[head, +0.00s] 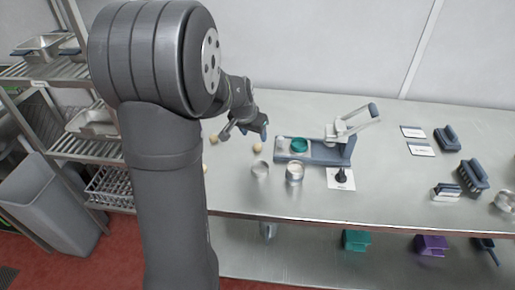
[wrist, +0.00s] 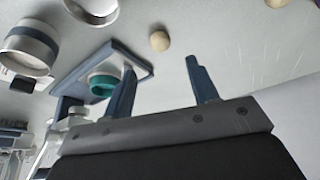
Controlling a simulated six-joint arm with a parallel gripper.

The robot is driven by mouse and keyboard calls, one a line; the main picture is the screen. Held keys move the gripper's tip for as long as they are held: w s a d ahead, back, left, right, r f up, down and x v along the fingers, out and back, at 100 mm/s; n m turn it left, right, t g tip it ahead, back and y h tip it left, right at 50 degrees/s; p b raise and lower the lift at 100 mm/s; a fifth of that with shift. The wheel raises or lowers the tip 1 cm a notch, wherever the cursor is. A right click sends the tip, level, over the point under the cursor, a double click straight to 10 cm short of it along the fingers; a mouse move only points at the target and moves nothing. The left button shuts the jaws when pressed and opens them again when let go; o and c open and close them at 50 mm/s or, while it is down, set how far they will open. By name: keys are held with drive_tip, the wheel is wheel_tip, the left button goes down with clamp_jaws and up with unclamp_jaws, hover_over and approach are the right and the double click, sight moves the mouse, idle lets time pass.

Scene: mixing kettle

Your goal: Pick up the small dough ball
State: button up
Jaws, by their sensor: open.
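Pale dough balls lie on the steel table. In the head view one (head: 257,147) is just below and right of my gripper (head: 246,131), and another (head: 213,139) is to its left. A third pale ball (head: 205,168) shows partly beside my arm. I cannot tell which ball is the small one. In the wrist view one dough ball (wrist: 160,41) appears beyond the gap between my fingers (wrist: 159,66), apart from them. Another pale ball (wrist: 276,3) is cut off at the top edge. My gripper is open and empty, above the table.
A blue-grey press (head: 318,151) with a teal disc (head: 299,145) stands right of the gripper. Two round metal containers (head: 260,168) (head: 295,175) stand in front. Brushes (head: 472,176) and cards (head: 413,132) lie farther right. The table behind the press is clear.

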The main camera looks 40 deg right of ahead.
sight(259, 147)
drive_tip(key=shift+x, duration=3.75)
drive_tip(key=shift+w, duration=0.1)
drive_tip(key=shift+c, duration=0.4)
drive_tip(key=c, duration=1)
